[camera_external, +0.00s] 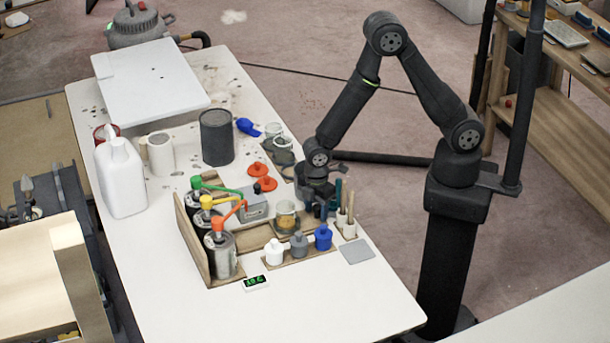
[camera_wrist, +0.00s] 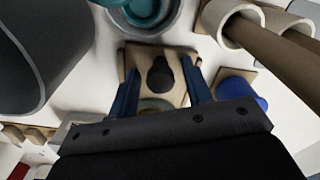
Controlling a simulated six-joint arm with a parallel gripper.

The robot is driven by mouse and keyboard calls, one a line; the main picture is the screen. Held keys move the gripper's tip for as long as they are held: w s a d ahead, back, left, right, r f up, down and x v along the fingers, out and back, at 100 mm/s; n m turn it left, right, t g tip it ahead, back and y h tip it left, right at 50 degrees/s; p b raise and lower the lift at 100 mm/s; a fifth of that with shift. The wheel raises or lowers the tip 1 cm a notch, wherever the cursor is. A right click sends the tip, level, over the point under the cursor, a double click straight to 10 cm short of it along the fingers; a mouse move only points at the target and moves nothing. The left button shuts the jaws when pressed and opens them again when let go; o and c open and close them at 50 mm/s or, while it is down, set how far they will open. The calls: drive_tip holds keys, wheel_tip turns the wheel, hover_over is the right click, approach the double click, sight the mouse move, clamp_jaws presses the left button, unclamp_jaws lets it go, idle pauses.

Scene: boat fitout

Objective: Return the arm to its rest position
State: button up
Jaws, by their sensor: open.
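My gripper (camera_external: 318,200) is low over the right side of the white table, beside the brush holders and the small jars. In the wrist view its two blue-grey fingers (camera_wrist: 160,88) stand apart, over a small wooden board (camera_wrist: 134,58) with a dark knob-like piece (camera_wrist: 160,74) on it. That piece shows between the fingers; I cannot tell whether they touch it. No object is clearly held. My arm is bent, with its elbow high.
Brush holders (camera_external: 346,226), a blue bottle (camera_external: 323,238), a grey bottle (camera_external: 299,244) and a glass jar (camera_external: 286,215) crowd around the gripper. Pump cans (camera_external: 220,252) stand in a wooden rack to the left. A dark cylinder (camera_external: 216,138) stands farther back. The table's front is clear.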

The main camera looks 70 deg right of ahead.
wheel_tip(320, 180, up, 18)
approach(304, 220)
drive_tip(key=s+d+f, duration=0.1)
drive_tip(key=f, duration=0.1)
drive_tip(key=s+f, duration=0.1)
drive_tip(key=f, duration=0.1)
drive_tip(key=s+d+f, duration=0.1)
drive_tip(key=f, duration=0.2)
drive_tip(key=shift+d, duration=0.3)
drive_tip(key=shift+w+a+r, duration=0.2)
drive_tip(key=shift+w+a, duration=1.2)
drive_tip(key=shift+w, duration=0.05)
drive_tip(key=s+d, duration=0.2)
drive_tip(key=shift+s+d+r, duration=0.3)
drive_tip(key=shift+s, duration=0.05)
wheel_tip(304, 220, up, 14)
drive_tip(key=shift+f, duration=0.2)
